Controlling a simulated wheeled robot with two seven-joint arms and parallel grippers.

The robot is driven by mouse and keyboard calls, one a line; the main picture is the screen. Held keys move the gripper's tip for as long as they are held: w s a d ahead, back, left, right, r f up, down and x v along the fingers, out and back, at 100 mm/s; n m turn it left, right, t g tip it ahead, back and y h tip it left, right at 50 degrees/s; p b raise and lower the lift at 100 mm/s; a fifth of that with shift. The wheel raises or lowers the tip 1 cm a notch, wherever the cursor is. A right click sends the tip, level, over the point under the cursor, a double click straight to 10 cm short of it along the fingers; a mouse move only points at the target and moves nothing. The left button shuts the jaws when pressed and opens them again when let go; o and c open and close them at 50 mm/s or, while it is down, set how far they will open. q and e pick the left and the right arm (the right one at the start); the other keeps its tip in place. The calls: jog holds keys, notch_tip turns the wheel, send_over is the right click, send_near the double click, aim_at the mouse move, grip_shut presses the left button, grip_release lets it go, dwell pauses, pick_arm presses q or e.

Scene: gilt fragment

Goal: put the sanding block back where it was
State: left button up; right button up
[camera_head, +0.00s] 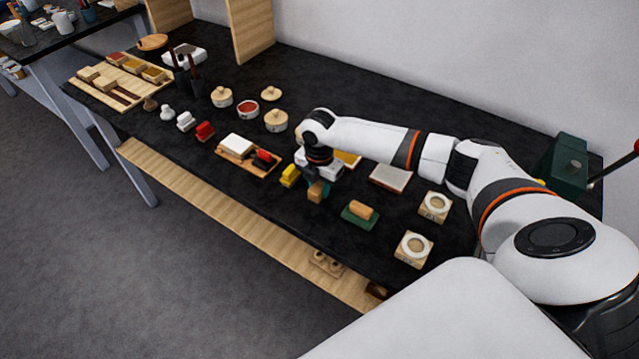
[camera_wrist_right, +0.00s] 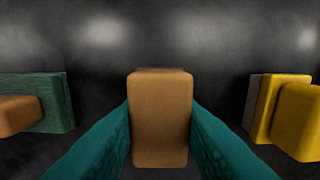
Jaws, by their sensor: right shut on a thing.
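My right gripper (camera_head: 317,188) is shut on a tan-brown block (camera_wrist_right: 160,118), gripped between its two teal fingers. The held block (camera_head: 315,194) hangs over the black table's front part. Its underside is hidden, so I cannot tell whether it touches the table. A block with a tan grip on a green base (camera_head: 354,218) sits to its right, and also shows at the left of the wrist view (camera_wrist_right: 55,100). A yellow block (camera_head: 289,174) sits to its left, and also shows at the right of the wrist view (camera_wrist_right: 300,115). My left gripper is not in view.
A wooden tray (camera_head: 228,160) with a white and a red block lies to the left. A grey-topped flat block (camera_head: 390,177) and two ringed wooden blocks (camera_head: 413,249) (camera_head: 434,207) lie to the right. Bare black tabletop separates the blocks.

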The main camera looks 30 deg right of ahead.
aim_at(319, 185)
jog(key=shift+f, duration=0.25)
jog(key=o, duration=0.9)
notch_tip(319, 185, up, 12)
jog(key=shift+r+b, duration=0.2)
jog(key=shift+b, duration=0.95)
